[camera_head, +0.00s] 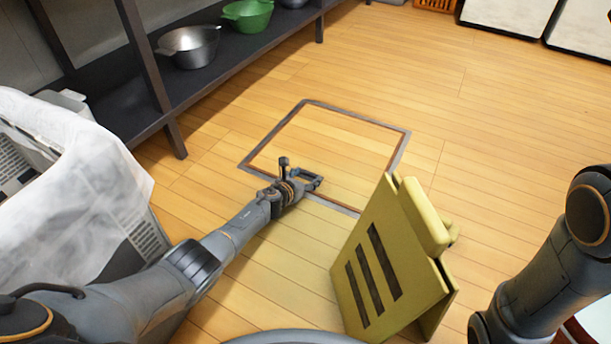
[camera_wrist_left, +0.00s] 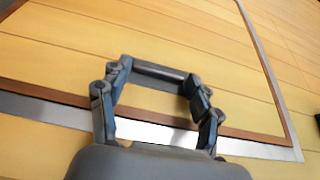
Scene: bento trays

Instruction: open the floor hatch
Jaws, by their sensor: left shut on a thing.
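The floor hatch (camera_head: 335,137) is a square of floor planks inside a grey metal frame, ahead of me in the head view. In the left wrist view the hatch (camera_wrist_left: 60,60) fills the area beyond the metal frame (camera_wrist_left: 60,110). My left gripper (camera_head: 312,181) is low over the hatch's near edge. My right gripper is out of view.
A yellow folding floor sign (camera_head: 375,265) stands just right of my left arm, close to the hatch's near corner. A bin with a white liner (camera_head: 70,160) is at the left. A dark shelf (camera_head: 235,50) with bowls runs behind it. Floor right of the hatch is clear.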

